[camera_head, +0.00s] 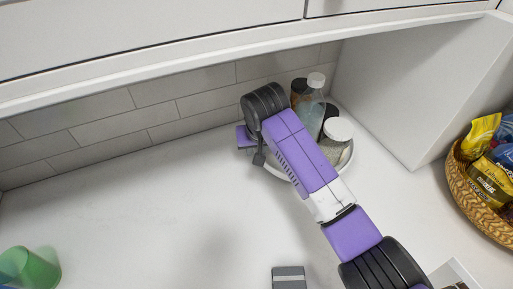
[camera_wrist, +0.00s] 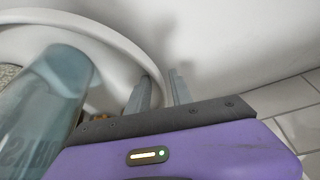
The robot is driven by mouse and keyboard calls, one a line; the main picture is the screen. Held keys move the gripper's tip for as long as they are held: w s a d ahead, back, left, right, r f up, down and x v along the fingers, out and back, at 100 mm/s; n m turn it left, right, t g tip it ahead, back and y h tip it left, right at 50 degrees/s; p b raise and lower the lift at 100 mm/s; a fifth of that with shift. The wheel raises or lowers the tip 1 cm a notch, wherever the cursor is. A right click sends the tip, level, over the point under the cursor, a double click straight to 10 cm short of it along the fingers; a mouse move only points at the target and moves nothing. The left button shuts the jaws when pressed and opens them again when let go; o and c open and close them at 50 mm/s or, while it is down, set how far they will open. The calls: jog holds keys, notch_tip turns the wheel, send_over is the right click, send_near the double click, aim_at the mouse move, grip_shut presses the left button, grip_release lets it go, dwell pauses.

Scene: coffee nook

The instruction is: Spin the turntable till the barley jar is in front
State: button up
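The white round turntable (camera_head: 345,160) stands in the back corner, partly hidden by my arm; its raised rim (camera_wrist: 120,42) curves across the wrist view. My gripper (camera_head: 258,158) is at its left back edge. In the wrist view my gripper's two fingers (camera_wrist: 160,86) are apart, with the rim running down between them; I cannot tell if they touch it. On the turntable stand a white-lidded jar (camera_head: 338,131) with grainy contents, a clear bottle (camera_head: 309,106) and dark containers behind. The bottle looms at left in the wrist view (camera_wrist: 42,95). No label reads as barley.
A tiled wall (camera_head: 150,110) is close behind, and a white side panel (camera_head: 410,95) stands right of the turntable. A wicker basket of packets (camera_head: 462,190) is at far right. A green cup (camera_head: 30,268) and a grey box (camera_head: 289,277) are in front.

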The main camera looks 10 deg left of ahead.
grip_shut()
dwell(1.3)
